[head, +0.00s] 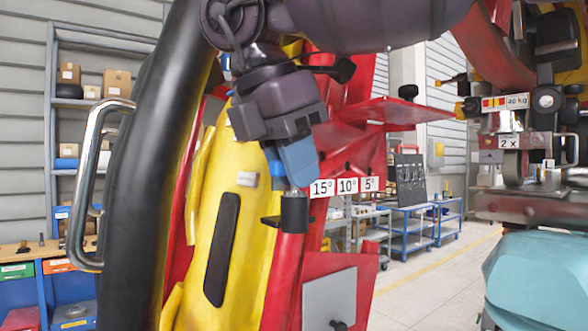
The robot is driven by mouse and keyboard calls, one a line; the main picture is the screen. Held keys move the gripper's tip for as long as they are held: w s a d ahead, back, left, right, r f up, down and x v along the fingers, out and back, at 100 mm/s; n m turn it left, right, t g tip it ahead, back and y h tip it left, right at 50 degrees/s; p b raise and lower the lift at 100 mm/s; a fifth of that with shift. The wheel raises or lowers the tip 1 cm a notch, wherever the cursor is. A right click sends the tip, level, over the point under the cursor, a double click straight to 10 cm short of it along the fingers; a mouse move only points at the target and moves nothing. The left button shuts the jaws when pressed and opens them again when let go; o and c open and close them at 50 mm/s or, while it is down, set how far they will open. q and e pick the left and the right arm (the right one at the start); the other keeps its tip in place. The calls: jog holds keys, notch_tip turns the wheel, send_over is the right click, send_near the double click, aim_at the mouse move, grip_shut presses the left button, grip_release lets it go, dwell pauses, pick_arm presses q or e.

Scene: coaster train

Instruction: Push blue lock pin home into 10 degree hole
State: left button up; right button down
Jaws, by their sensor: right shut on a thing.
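My right gripper (288,150) comes down from the top of the head view, in front of the yellow and red seat structure. It is shut on the blue lock pin (277,168), of which only a bright blue part shows beside the blue-grey fingertip. The pin's tip is hidden. The angle labels 15°, 10° (347,186) and 5° sit on the red bracket (345,155), just right of the fingertips. I cannot tell whether the pin is in a hole. My left gripper is not in view.
A dark-topped red post (294,213) stands just below the fingertips. A black padded bar with a chrome handle (84,180) fills the left. A red plate (385,112) juts out right of the gripper. Machinery with a 40 kg label (517,101) stands at far right.

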pick_arm(q)
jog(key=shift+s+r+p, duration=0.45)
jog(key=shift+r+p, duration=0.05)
jog(key=shift+p, duration=0.7)
pick_arm(e)
notch_tip(320, 180, up, 20)
dwell(0.6)
